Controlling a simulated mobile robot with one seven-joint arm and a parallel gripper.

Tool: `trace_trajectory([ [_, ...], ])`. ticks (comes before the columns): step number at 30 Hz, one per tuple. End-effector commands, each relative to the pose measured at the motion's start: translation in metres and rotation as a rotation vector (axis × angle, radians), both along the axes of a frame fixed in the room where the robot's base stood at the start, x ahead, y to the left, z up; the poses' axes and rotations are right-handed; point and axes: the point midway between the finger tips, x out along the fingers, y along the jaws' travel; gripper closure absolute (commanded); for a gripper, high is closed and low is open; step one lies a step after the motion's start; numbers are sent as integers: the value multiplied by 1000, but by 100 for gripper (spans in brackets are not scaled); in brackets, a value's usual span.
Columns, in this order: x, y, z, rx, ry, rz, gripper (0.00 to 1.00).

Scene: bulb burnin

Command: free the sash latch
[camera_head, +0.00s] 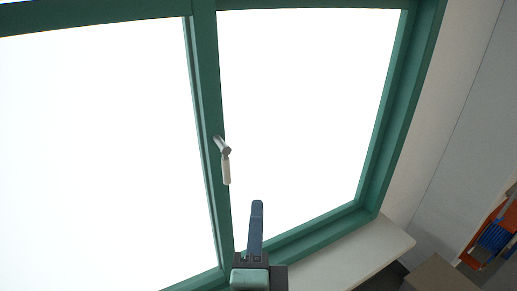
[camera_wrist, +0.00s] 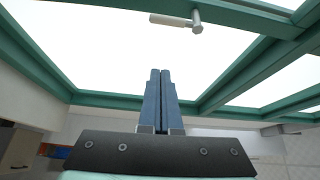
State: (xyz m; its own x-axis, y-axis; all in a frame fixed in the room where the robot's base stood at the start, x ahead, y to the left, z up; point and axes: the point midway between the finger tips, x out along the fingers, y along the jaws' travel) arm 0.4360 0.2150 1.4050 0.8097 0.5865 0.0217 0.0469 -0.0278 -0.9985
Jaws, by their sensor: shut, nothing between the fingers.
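The sash latch (camera_head: 224,160) is a small metal handle with a pale grip on the green middle stile of the window (camera_head: 205,110). Its grip hangs down in the head view. It also shows in the wrist view (camera_wrist: 178,21), near the top edge, with the grip reaching left from a metal pivot. My gripper (camera_head: 257,205) has dark blue fingers and is below and to the right of the latch in the head view, apart from it. In the wrist view the two fingers (camera_wrist: 160,75) are together with nothing between them, and they do not touch the latch.
A pale sill (camera_head: 345,258) runs below the window. Green frame bars surround the bright panes. At the far right of the head view are an orange bin with blue contents (camera_head: 492,240) and a brown box-like surface (camera_head: 440,275). The space between my gripper and the latch looks clear.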

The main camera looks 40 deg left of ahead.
Motion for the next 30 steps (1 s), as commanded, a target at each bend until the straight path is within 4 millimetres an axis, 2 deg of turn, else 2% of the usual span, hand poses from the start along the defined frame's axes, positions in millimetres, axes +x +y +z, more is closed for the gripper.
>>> trace_trajectory([
  [1,-2,2,6,9,19,8,100],
  [17,-6,5,4,28,47,20,100],
  [30,6,16,-2,25,37,34,100],
])
